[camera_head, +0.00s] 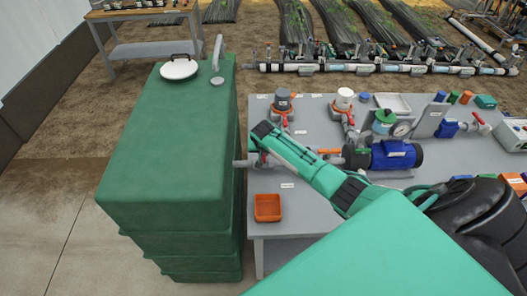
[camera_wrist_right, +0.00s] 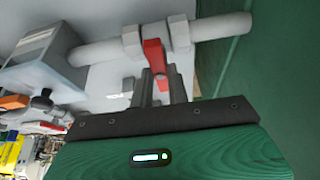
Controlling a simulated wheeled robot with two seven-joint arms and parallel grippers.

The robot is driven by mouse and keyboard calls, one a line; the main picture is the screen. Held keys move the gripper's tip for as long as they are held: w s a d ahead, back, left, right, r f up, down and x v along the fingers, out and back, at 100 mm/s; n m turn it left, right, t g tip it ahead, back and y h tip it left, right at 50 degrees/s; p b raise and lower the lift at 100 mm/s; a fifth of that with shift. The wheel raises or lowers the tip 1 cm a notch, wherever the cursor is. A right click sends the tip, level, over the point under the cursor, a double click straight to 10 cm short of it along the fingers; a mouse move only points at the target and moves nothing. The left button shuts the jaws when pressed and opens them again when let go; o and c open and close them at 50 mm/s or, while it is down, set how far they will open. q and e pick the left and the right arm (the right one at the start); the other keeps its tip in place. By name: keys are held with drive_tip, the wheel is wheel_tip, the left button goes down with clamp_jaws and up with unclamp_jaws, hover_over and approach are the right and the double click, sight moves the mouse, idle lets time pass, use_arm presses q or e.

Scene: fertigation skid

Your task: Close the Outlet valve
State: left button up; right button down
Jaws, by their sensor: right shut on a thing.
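A red valve handle (camera_wrist_right: 153,58) sits on a pale pipe (camera_wrist_right: 95,52) beside a green wall in the right wrist view. It points from the pipe toward my gripper and looks roughly crosswise to the pipe. My right gripper (camera_wrist_right: 162,84) is shut on the handle, with its dark fingers at the handle's end. In the head view my right gripper (camera_head: 262,152) is beside the green tank (camera_head: 165,125), by a short pipe (camera_head: 243,163) between tank and bench. My arm hides this valve there. My left gripper is out of view.
The grey bench (camera_head: 300,222) carries an orange tray (camera_head: 267,207), a blue pump (camera_head: 395,155) and a gauge (camera_head: 402,128). Other red-handled valves (camera_head: 284,120) stand behind my arm. Open floor (camera_head: 60,220) lies left of the tank.

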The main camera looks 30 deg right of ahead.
drive_tip(key=c, duration=1.4)
unclamp_jaws()
drive_tip(key=shift+o, duration=0.2)
drive_tip(key=b+v, duration=0.3)
drive_tip(key=v, duration=1)
drive_tip(key=shift+s+r, duration=0.25)
drive_tip(key=shift+r, duration=0.05)
drive_tip(key=shift+a, duration=0.1)
